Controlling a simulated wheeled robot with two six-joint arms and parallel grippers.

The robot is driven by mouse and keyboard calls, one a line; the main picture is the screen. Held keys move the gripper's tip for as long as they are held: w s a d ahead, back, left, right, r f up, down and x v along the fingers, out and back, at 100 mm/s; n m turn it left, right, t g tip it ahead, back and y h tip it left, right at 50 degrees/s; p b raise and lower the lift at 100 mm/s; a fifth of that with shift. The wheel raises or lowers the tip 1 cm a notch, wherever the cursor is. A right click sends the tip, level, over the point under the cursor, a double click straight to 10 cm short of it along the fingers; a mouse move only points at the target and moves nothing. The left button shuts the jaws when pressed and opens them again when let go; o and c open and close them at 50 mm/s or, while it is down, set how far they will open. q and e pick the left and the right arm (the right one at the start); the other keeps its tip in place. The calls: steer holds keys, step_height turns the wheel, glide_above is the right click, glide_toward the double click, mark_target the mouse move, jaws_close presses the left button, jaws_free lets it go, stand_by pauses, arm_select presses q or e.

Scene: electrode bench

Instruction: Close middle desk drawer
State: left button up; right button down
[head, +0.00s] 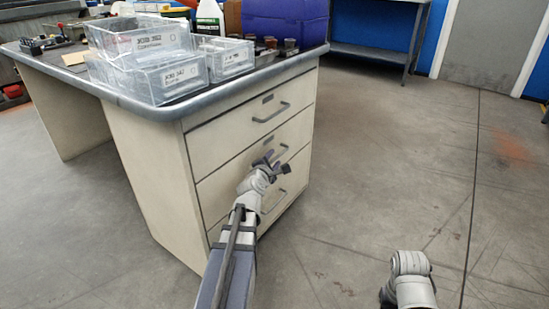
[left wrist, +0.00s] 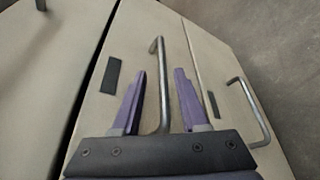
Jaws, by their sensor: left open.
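The desk's middle drawer (head: 222,186) is the second of three cream drawer fronts in the head view. Its front also fills the centre of the left wrist view (left wrist: 122,45). A dark gap runs along its edge beside the top drawer there; I cannot tell how far it stands out. My left gripper (head: 276,165) is in front of this drawer. In the left wrist view its purple fingers (left wrist: 159,73) are open, one on each side of the bar handle (left wrist: 160,58). I cannot tell whether they touch it. The right gripper is not in view.
The top drawer (head: 240,128) and bottom drawer (head: 287,190) appear shut. Clear labelled bins (head: 175,78) and a blue-purple case (head: 285,22) stand on the desk top (head: 270,72). The floor (head: 370,170) right of the desk is clear.

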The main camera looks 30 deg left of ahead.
arm_select(q)
steer(key=p+v, duration=0.1)
steer(key=v, duration=0.5)
stand_by(0.3)
